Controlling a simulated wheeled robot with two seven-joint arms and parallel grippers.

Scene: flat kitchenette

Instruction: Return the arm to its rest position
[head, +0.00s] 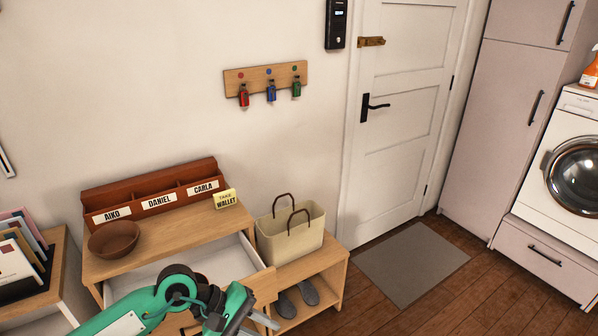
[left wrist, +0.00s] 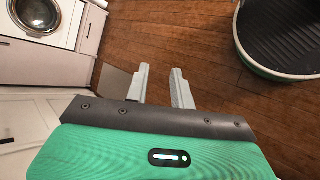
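My left arm comes in at the bottom of the head view, in front of the open, white-lined drawer (head: 222,262) of the wooden cabinet. My left gripper (head: 262,321) is at the lower edge, in front of the low shoe bench. In the left wrist view the two grey fingers of my left gripper (left wrist: 161,88) stand apart with nothing between them, and wooden floor shows beyond. My right gripper is in neither view.
A brown bowl (head: 114,239), a named letter tray (head: 150,201) and a yellow note (head: 225,199) are on the cabinet. A cream bag (head: 290,238) stands on the bench (head: 327,262), with slippers (head: 297,299) below. Floor around the grey mat (head: 412,264) is clear.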

